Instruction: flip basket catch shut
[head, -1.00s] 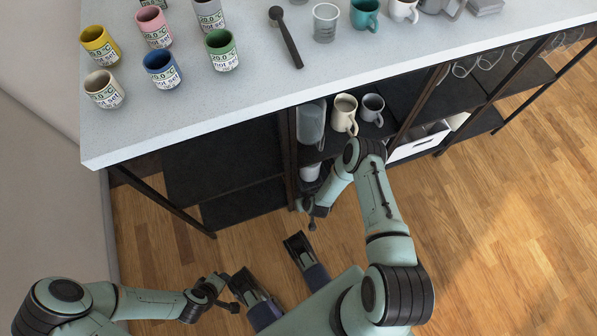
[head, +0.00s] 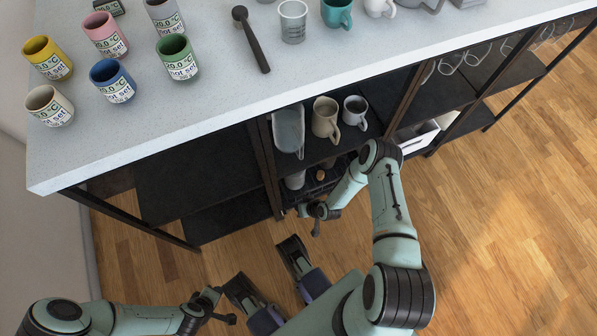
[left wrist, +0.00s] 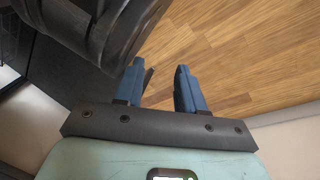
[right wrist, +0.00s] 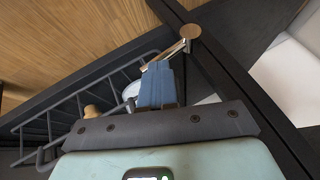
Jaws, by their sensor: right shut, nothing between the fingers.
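A dark wire basket (right wrist: 75,105) shows on the left of the right wrist view, with a light round item and a wooden-coloured item near it. A brass-coloured catch (right wrist: 186,34) with a round head and a short lever is beside the dark shelf post. My right gripper (right wrist: 158,68) is shut and empty, its tips just below the lever in the picture; I cannot tell if they touch. In the head view my right gripper (head: 303,212) is low in front of the shelf. My left gripper (left wrist: 160,75) is open and empty above the floor.
The pale countertop (head: 200,105) holds several labelled cups and a dark spoon-like tool (head: 252,42). Below it, the open shelf carries a glass pitcher (head: 288,130) and mugs (head: 326,118). Dark posts (head: 270,165) frame the bays. The wooden floor (head: 490,230) at right is clear.

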